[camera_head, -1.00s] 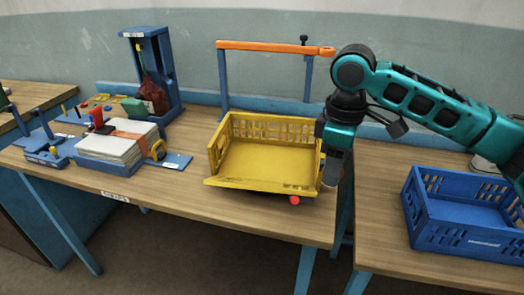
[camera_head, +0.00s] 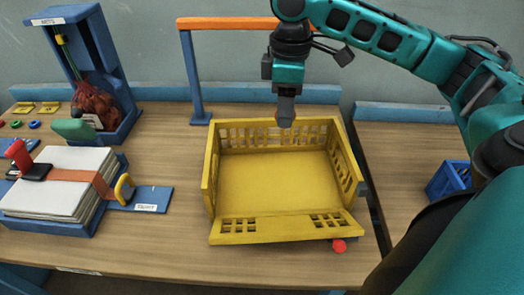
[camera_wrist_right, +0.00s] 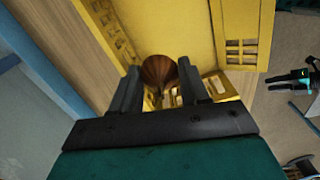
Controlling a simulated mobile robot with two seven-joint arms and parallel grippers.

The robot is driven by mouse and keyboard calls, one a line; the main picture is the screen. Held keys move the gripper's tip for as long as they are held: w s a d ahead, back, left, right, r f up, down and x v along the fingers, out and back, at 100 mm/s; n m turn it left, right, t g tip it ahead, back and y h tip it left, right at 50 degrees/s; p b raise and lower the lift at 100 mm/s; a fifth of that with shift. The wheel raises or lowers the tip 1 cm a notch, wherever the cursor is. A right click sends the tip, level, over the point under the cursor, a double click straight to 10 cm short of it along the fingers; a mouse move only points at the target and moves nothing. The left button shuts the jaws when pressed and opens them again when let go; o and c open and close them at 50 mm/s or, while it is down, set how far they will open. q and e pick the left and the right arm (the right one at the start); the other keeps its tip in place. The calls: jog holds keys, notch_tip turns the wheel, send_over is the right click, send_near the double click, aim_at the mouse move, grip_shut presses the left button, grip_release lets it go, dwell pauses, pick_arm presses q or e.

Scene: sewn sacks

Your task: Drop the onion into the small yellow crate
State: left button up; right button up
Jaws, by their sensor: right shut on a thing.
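The yellow crate (camera_head: 208,180) stands on the wooden table and looks empty inside. Its front panel leans outward and lies low. My right gripper (camera_head: 285,118) is over the crate's back wall, pointing down, in the head view. In the right wrist view my right gripper (camera_wrist_right: 160,88) is shut on the brown onion (camera_wrist_right: 158,71), which sits between the fingers. The crate's yellow floor and walls show beyond the onion in that view. The fingers hide the onion in the head view.
An orange bar (camera_head: 235,23) on blue posts stands behind the crate. A blue crate (camera_head: 449,180) is at right. A red knob (camera_head: 339,246) sits at the crate's front corner.

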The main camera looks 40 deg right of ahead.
jog(key=f, duration=0.4)
jog(key=shift+s+f, duration=0.15)
jog(key=shift+s, duration=0.1)
jog(key=shift+w+f, duration=0.1)
jog(key=shift+f, duration=0.7)
jog(key=o, duration=1.1)
jog(key=shift+r, duration=0.1)
notch_tip(320, 180, up, 13)
jog(key=shift+f, duration=0.1)
jog(key=shift+a+f, duration=0.1)
